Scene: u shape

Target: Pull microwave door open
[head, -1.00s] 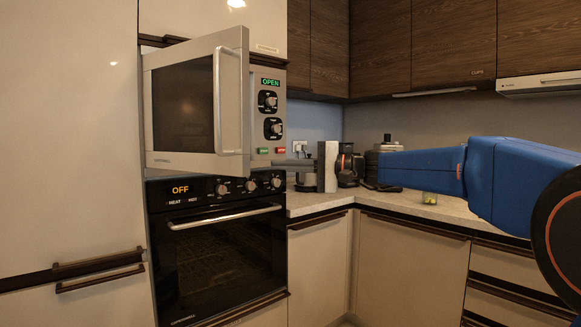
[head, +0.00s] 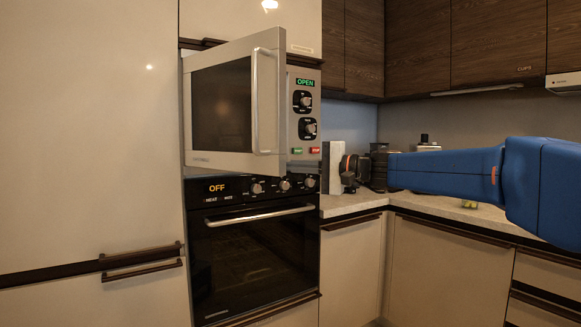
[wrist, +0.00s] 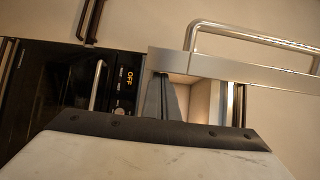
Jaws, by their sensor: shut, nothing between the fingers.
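The microwave door (head: 222,105) stands ajar, swung partly out from the microwave body (head: 304,120), whose display reads OPEN. Its upright bar handle (head: 256,100) is on the door's right edge. My gripper (head: 306,164) is at the lower right of the microwave, just right of the door's free edge, and is shut and empty. It is not on the handle. Its fingertips are hard to make out in the head view. In the wrist view the door's edge (wrist: 230,68) and the handle (wrist: 255,37) lie beyond the pale gripper body.
The oven (head: 255,245) below is shut, with a bar handle (head: 260,215) and an OFF display. A counter (head: 350,203) with dark appliances is to the right, behind my blue arm. A tall pale cabinet (head: 85,130) stands at the left.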

